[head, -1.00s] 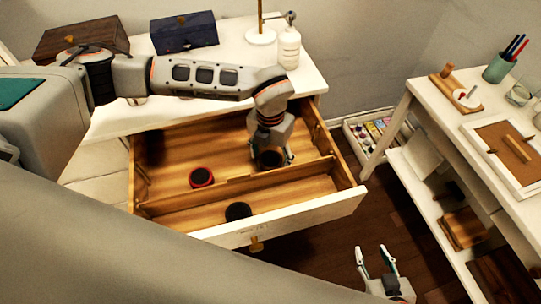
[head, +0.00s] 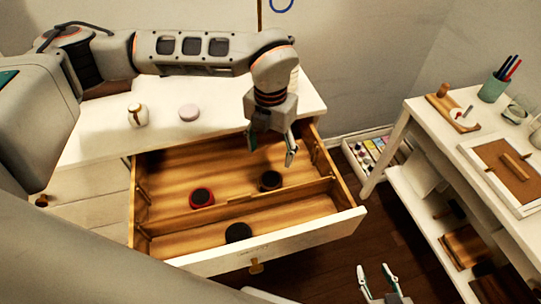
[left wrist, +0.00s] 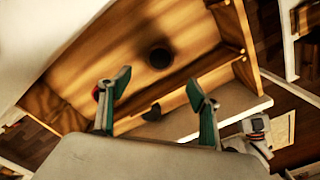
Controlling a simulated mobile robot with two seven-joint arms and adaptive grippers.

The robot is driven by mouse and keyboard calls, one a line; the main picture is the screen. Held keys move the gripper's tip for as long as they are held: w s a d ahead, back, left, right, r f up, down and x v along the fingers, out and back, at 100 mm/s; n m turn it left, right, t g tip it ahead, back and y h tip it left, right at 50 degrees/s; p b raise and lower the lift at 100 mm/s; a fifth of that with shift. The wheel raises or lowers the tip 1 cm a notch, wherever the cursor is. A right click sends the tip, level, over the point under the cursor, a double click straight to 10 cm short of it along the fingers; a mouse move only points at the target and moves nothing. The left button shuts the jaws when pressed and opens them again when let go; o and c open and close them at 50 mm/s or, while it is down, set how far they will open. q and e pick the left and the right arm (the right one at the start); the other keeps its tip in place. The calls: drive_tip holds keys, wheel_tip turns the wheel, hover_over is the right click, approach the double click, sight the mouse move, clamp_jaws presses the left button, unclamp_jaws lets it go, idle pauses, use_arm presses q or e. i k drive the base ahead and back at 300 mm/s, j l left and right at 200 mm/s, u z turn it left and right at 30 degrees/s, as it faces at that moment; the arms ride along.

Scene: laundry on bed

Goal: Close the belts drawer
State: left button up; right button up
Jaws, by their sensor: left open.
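The belts drawer (head: 284,241) is pulled out of the white dresser, with a wooden inside split by a divider and a brass knob (head: 256,266) on its front. A red-rimmed rolled belt (head: 202,198) and a dark rolled belt (head: 270,180) lie in the back compartment. A black rolled belt (head: 238,233) lies in the front compartment. My left gripper (head: 274,153) is open and empty above the drawer's back right part; its fingers also show in the left wrist view (left wrist: 158,100). My right gripper (head: 378,282) is open and empty at the bottom, right of the drawer front.
A white jar (head: 137,115) and a pink round item (head: 189,112) stand on the dresser top. A white table (head: 432,124) with shelves stands at the right. A tray of small colourful items (head: 372,150) lies between it and the dresser. Dark floor is free before the drawer.

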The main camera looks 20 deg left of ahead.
sight(162, 181)
drive_tip(key=k+l, duration=0.85)
